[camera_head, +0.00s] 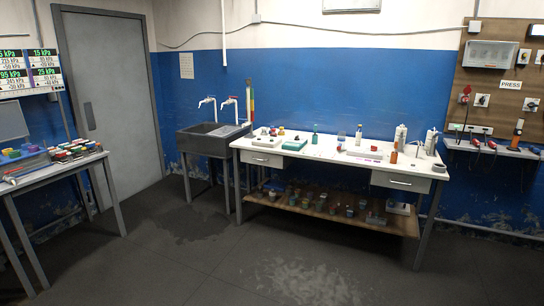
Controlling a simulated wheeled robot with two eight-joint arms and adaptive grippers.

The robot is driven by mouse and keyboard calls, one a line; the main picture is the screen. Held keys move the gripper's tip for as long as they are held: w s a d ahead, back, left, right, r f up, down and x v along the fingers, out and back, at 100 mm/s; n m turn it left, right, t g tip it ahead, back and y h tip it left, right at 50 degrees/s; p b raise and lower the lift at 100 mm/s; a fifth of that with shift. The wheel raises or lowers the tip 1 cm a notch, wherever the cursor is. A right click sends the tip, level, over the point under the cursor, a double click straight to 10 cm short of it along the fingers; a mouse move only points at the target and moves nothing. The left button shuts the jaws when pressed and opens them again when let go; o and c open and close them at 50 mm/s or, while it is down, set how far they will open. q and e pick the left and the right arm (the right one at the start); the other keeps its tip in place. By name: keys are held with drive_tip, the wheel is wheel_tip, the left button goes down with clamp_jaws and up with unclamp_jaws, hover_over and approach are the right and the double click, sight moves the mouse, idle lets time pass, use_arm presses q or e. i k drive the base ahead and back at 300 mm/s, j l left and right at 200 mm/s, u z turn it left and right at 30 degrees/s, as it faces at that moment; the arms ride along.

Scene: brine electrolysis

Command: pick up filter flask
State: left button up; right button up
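The white workbench (318,152) stands at centre right against the blue wall, with small glassware and bottles on it. I cannot tell for sure which item is the filter flask. A small clear vessel (341,140) stands near the back middle of the bench. A green bottle (314,132) is to its left and a small bottle (358,134) to its right. Neither of my grippers is in view.
A dark sink (205,143) adjoins the bench's left end. The lower shelf (330,215) holds several small jars. A table with coloured items (75,150) is at the left, near a grey door (108,105). The floor (230,260) in front is clear.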

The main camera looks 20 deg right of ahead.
sight(341, 135)
drive_tip(key=i+l+z, duration=0.35)
drive_tip(key=i, duration=0.45)
drive_tip(key=i+z, duration=0.4)
drive_tip(key=i, duration=0.4)
drive_tip(key=i+j, duration=0.1)
drive_tip(key=i, duration=2.5)
drive_tip(key=i+z, duration=0.25)
drive_tip(key=i, duration=0.45)
